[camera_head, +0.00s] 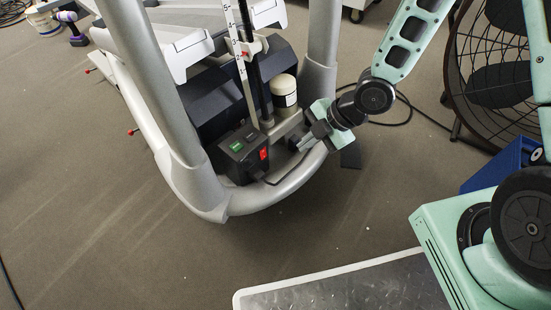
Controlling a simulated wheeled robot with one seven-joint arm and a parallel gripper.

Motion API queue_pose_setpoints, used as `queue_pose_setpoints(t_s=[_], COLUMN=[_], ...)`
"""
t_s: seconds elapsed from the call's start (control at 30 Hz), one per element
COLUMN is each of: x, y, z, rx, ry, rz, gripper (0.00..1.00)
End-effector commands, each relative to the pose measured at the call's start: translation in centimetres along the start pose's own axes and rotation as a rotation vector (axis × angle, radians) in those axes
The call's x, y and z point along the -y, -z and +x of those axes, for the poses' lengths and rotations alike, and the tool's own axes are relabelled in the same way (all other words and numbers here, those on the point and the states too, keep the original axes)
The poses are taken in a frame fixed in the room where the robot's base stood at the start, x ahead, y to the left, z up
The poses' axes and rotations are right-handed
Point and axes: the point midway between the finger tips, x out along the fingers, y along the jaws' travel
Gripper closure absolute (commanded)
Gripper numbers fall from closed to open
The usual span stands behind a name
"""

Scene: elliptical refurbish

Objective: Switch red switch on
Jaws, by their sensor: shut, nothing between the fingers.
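The red switch (264,154) is on the right part of a black control box (239,155) low on the front of the grey elliptical machine. A small green label or button (236,147) is to its left on the same box. Whether the switch is on or off is too small to tell. My gripper (301,146) is shut and empty. It is to the right of the box, with its fingers pointing left toward the red switch. A gap shows between the fingertips and the switch.
The machine's curved grey frame tube (222,211) runs around the front of the box. A white canister (283,91) stands behind the box. A large round fan (497,75) is at the right. A metal-topped platform (345,288) lies at the bottom. The carpet at lower left is mostly clear.

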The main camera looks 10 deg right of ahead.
Motion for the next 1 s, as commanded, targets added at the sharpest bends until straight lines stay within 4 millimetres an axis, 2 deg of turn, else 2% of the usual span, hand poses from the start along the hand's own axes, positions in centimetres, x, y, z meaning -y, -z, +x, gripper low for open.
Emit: queue_pose_setpoints(t_s=[0.03, 0.1, 0.53, 0.67, 0.77, 1.0], x=[0.5, 0.7, 0.7, 0.8, 0.9, 0.9], y=[-0.5, -0.7, -0.7, -0.8, -0.7, -0.7], z=[1.1, 1.5, 1.8, 2.5, 3.9, 8.9], rx=[-0.012, -0.024, -0.034, -0.035, -0.036, -0.035], ry=[-0.006, -0.014, -0.020, -0.020, -0.019, -0.019], rz=[-0.012, -0.027, -0.042, -0.042, -0.043, -0.043], gripper=[1.00, 1.00, 1.00, 1.00, 1.00, 1.00])
